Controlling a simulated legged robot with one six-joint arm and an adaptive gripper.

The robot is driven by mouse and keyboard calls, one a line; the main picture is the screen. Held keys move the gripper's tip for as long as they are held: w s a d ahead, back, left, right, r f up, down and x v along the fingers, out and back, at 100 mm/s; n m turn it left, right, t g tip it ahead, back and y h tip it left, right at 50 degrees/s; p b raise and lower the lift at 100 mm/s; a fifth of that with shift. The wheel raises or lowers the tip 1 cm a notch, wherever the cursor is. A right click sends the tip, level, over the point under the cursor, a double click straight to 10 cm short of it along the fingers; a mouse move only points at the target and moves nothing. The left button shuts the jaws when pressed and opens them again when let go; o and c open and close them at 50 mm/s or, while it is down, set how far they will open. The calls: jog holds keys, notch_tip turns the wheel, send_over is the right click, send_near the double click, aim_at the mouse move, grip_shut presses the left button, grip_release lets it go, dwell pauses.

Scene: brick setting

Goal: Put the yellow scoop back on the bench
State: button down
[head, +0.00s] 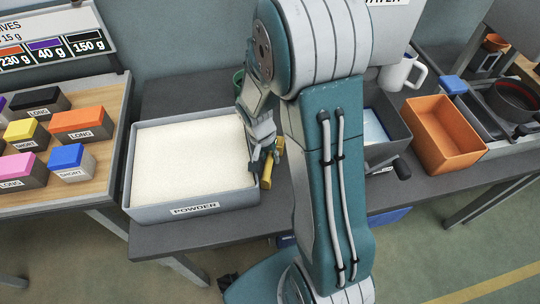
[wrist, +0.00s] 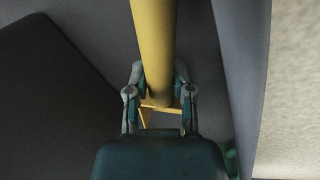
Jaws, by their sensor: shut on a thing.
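The yellow scoop (head: 267,174) is just right of the powder tray's right wall in the head view. My gripper (head: 268,150) is shut on it. In the wrist view the scoop's yellow handle (wrist: 154,45) runs up the picture between the two fingers of my gripper (wrist: 158,92). The scoop's bowl is not clearly visible. The dark grey bench (head: 165,240) lies beneath; I cannot tell whether the scoop touches it. The tray's wall (wrist: 243,60) stands to the right of the handle in the wrist view, apart from it.
The grey tray of pale powder (head: 172,214) stands on the bench. A green object (head: 238,82) is behind my gripper. A dark grey bin (head: 396,150), a white mug (head: 400,74) and an orange bin (head: 445,135) stand to the right. Coloured blocks (head: 75,125) lie on the left table.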

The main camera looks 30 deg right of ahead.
aim_at(270, 154)
jog(key=shift+f, duration=0.1)
jog(key=shift+c, duration=2)
grip_release()
notch_tip(270, 154, up, 9)
jog(key=shift+r, duration=0.45)
